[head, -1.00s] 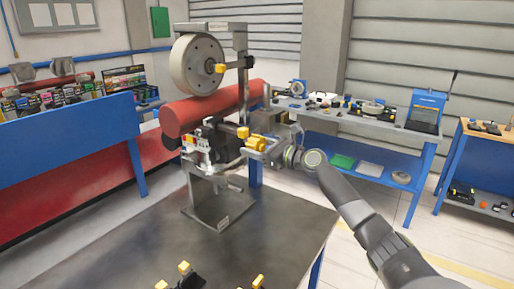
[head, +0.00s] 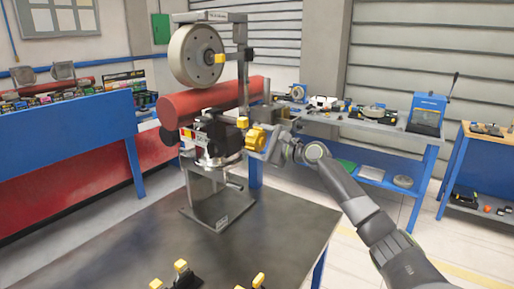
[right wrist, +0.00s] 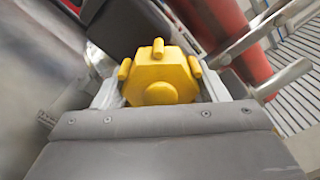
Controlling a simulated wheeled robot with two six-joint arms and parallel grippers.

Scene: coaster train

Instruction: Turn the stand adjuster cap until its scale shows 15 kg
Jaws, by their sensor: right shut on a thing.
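The yellow adjuster cap (head: 257,138) is on the right side of the stand's mechanism (head: 213,138), below the red roller (head: 212,104). In the right wrist view the cap (right wrist: 160,78) has a hexagonal body, a round centre boss and several lugs. My right gripper (right wrist: 160,92) is shut on it, with one pale finger on each side. In the head view my right gripper (head: 270,146) reaches the cap from the right. I cannot make out a scale or a kg reading in either view. My left gripper is not in view.
The stand (head: 205,209) rests on a dark table (head: 130,235). Yellow-tipped black fixtures (head: 183,277) are at the table's front edge. A large grey wheel (head: 197,58) is above the roller. Blue benches with tools stand behind.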

